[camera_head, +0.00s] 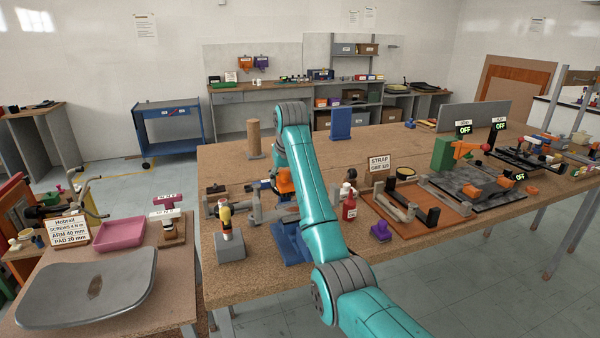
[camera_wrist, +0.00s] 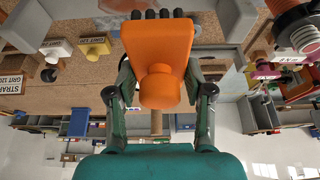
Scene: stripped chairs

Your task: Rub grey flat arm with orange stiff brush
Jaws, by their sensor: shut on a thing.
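My gripper (camera_wrist: 160,62) is shut on the orange brush (camera_wrist: 158,88), with a finger at each side of it. The brush's dark bristles (camera_wrist: 151,14) point to the top edge of the wrist view. A grey flat piece (camera_wrist: 126,5), probably the grey arm, lies by the bristles; I cannot tell whether they touch. In the head view the brush (camera_head: 285,181) shows beside my arm, above a grey part (camera_head: 268,213) at the blue stand (camera_head: 288,246). My arm hides part of this spot.
A grey block with a yellow-handled tool (camera_head: 229,243) stands left. A wooden post (camera_head: 254,140) stands behind.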

